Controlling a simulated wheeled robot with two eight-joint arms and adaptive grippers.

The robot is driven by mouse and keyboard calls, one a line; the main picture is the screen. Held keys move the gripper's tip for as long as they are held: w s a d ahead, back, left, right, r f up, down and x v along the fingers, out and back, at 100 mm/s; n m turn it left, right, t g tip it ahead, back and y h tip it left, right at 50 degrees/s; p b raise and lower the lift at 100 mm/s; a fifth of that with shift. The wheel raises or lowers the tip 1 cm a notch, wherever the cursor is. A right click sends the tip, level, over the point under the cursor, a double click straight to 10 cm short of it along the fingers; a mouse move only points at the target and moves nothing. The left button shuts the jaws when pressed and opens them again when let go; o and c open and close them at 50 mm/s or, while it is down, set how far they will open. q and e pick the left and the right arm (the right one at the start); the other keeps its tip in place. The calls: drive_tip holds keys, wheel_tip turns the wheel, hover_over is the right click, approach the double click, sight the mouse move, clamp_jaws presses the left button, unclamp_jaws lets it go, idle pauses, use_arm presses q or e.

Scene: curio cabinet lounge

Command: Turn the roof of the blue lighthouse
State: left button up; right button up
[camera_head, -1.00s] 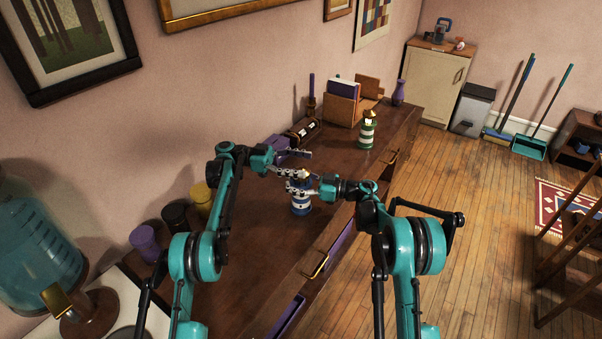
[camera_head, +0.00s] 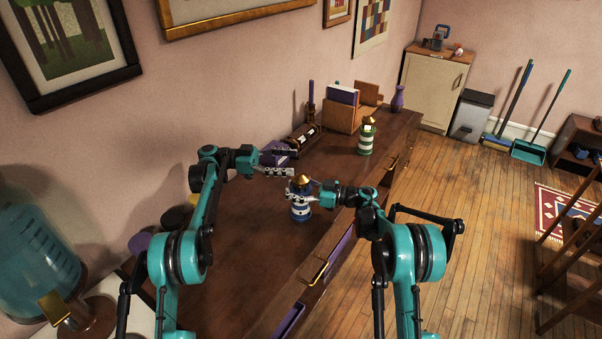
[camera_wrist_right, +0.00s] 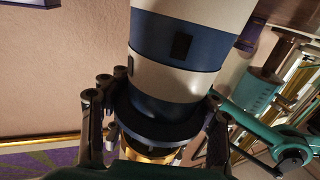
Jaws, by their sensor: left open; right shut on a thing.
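The blue lighthouse (camera_head: 300,213) has blue and white bands and a gold cone roof (camera_head: 301,181). It stands upright on the wooden cabinet top. My right gripper (camera_head: 303,195) is shut on its upper body, just below the roof. In the right wrist view the lighthouse (camera_wrist_right: 180,70) appears upside down, with fingers on both sides of its dark blue upper part. A bit of the gold roof (camera_wrist_right: 148,153) shows below, mostly hidden by the gripper. My left gripper (camera_head: 283,163) is open and empty, above and left of the roof, apart from it.
A green-and-white lighthouse (camera_head: 367,137) stands farther back on the cabinet (camera_head: 245,245). A wooden letter holder (camera_head: 345,115), a purple vase (camera_head: 398,98) and a purple box (camera_head: 279,150) are also on it. Front drawers (camera_head: 340,255) are partly open. Cabinet top left of the lighthouse is clear.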

sight(301, 179)
use_arm(q)
drive_tip(key=s+a+f+n+t, duration=0.3)
drive_tip(key=a+f+t, duration=0.2)
drive_tip(key=a+f, duration=0.15)
drive_tip(key=d, duration=0.3)
drive_tip(key=w+d, duration=0.1)
drive_tip(key=d, duration=0.3)
drive_tip(key=w+d, duration=0.1)
drive_tip(key=d, duration=0.2)
drive_tip(key=shift+w+d+r, duration=0.1)
drive_tip(key=shift+d, duration=0.2)
drive_tip(key=c, duration=1.2)
